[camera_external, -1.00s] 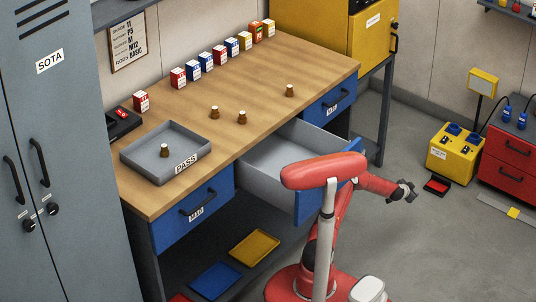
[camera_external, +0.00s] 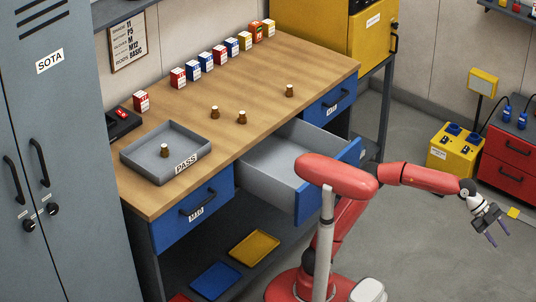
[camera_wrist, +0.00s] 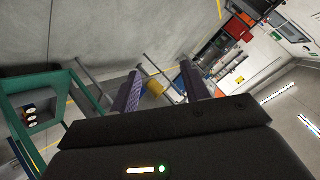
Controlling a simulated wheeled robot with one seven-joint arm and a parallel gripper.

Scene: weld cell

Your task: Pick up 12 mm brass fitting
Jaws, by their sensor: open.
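Several small brass-brown fittings stand in the external view: one (camera_external: 164,150) in the grey PASS tray (camera_external: 133,165), two close together on the wooden bench top, left (camera_external: 214,112) and right (camera_external: 242,117), and one (camera_external: 290,90) farther right. Their sizes cannot be read. My gripper (camera_external: 493,232) is open and empty, over the floor at the right, well away from the bench. Its two fingers show in the wrist view (camera_wrist: 162,88), with no fitting between them.
The bench's middle drawer (camera_external: 275,158) is pulled out and looks empty. Small boxes (camera_external: 206,61) line the bench back. A yellow case (camera_external: 455,147) and red drawer cabinet (camera_external: 510,160) stand at right. Blue and yellow trays (camera_external: 255,246) lie under the bench.

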